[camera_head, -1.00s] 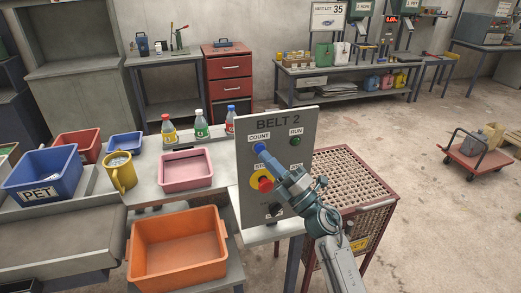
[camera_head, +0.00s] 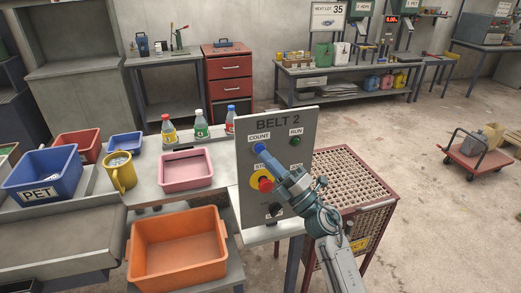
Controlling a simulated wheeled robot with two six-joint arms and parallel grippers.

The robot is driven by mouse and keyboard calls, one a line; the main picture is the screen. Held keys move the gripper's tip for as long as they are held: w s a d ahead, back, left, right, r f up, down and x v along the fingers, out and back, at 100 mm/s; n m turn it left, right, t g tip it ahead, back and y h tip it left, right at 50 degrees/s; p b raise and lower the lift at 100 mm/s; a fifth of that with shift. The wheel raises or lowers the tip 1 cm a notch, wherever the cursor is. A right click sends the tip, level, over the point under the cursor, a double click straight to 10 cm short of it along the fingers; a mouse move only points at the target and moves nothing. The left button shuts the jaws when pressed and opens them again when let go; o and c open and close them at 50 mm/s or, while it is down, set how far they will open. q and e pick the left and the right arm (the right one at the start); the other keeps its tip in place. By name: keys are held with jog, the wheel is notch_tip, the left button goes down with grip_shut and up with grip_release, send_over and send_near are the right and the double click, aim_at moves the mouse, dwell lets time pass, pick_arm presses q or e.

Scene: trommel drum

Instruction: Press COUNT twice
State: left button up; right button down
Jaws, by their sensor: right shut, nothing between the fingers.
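The grey BELT 2 panel (camera_head: 244,205) stands upright at the middle of the head view. Its COUNT label (camera_head: 259,137) is at the upper left. The button under that label is covered by the blue tip of my right gripper (camera_head: 262,150). The gripper is shut and empty, and its tip is at the COUNT button; I cannot tell whether it touches or presses it. My left gripper is not in view.
On the same panel are a green RUN button (camera_head: 294,141), a red stop button (camera_head: 265,185) on yellow, partly beside my arm, and a black knob (camera_head: 275,209). An orange bin (camera_head: 178,249) and a red mesh cage (camera_head: 350,175) flank the panel.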

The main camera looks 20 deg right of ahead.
jog(key=shift+w, duration=0.2)
dwell(0.7)
jog(key=shift+w, duration=0.25)
jog(key=shift+w, duration=0.4)
dwell(0.7)
jog(key=shift+s, duration=0.15)
jog(key=shift+s+p, duration=0.35)
jog(key=shift+s, duration=0.4)
jog(key=s+p, duration=0.1)
jog(key=s, duration=0.4)
